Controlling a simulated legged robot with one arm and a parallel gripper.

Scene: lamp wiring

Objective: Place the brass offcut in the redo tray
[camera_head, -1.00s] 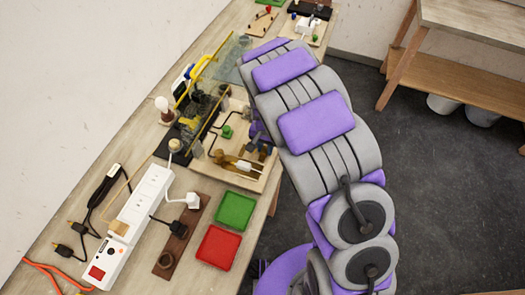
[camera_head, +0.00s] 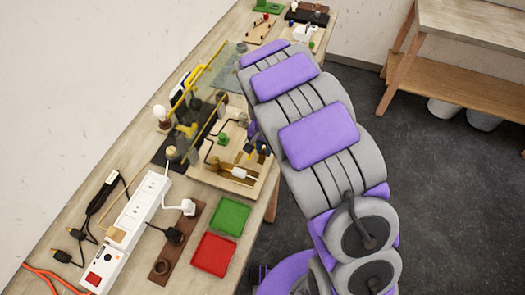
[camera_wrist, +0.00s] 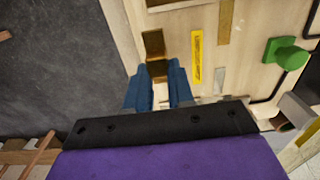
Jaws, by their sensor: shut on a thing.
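My gripper (camera_wrist: 161,76) is in the wrist view, its two blue fingers shut on the brass offcut (camera_wrist: 154,44). The offcut is a small brown-gold strip that sticks out past the fingertips, over or against the edge of the pale wooden board (camera_wrist: 215,75). I cannot tell whether it touches the board. In the head view the gripper is mostly hidden by my arm, at the right side of the board. A red tray (camera_head: 213,252), which looks like the redo tray, lies on the bench nearer the camera. It looks empty. A green tray (camera_head: 230,216) lies just beyond it.
The board carries a green knob (camera_wrist: 286,55), a yellow label strip (camera_wrist: 197,58) and dark wiring. A white power strip (camera_head: 128,225) and a brown wooden strip with plugs (camera_head: 180,240) lie left of the trays. Dark floor (camera_head: 440,190) lies off the bench's right edge.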

